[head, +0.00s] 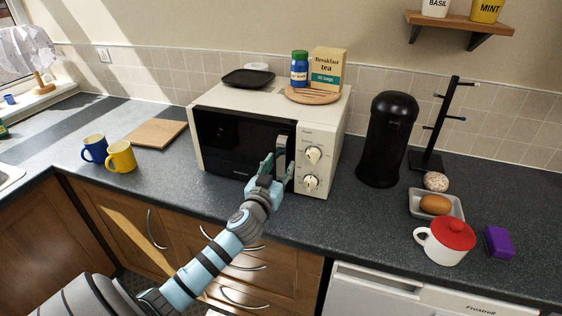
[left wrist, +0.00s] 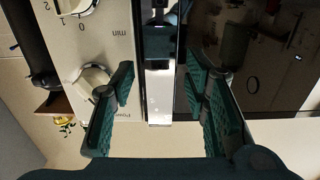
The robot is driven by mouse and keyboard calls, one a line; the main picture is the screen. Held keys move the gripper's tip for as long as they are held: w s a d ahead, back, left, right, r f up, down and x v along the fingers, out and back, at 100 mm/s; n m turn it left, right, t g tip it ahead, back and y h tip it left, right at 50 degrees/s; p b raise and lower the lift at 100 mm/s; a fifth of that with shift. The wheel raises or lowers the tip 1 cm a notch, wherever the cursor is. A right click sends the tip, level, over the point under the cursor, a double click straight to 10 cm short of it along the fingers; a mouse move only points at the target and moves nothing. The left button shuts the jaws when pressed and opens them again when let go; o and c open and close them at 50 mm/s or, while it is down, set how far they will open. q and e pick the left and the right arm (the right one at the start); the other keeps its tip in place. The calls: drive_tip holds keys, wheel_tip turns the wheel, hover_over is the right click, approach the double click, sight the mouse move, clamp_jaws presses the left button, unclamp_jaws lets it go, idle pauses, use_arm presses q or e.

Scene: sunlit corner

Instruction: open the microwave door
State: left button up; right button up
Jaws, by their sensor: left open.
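The cream microwave (head: 325,130) stands on the counter against the tiled wall. Its dark glass door (head: 235,145) looks shut. The upright handle (head: 282,146) is at the door's right edge, beside the panel with two knobs. My left gripper (head: 275,167) is at the handle, in front of the door. In the left wrist view my gripper (left wrist: 162,92) is open. The pale handle (left wrist: 160,108) shows between its fingers, with a gap on each side. One finger is close to a knob (left wrist: 92,78). My right gripper is out of view.
A board with a tea box (head: 328,70) and a blue jar (head: 299,68), plus a black tray (head: 247,79), sit on the microwave. A black bin (head: 387,140) stands to its right. Yellow (head: 121,157) and blue mugs (head: 95,148) stand left, before a wooden board (head: 158,133).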

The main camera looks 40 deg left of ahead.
use_arm(q)
drive_tip(key=shift+x, duration=0.85)
drive_tip(key=shift+c, duration=0.2)
clamp_jaws()
drive_tip(key=shift+s, duration=0.15)
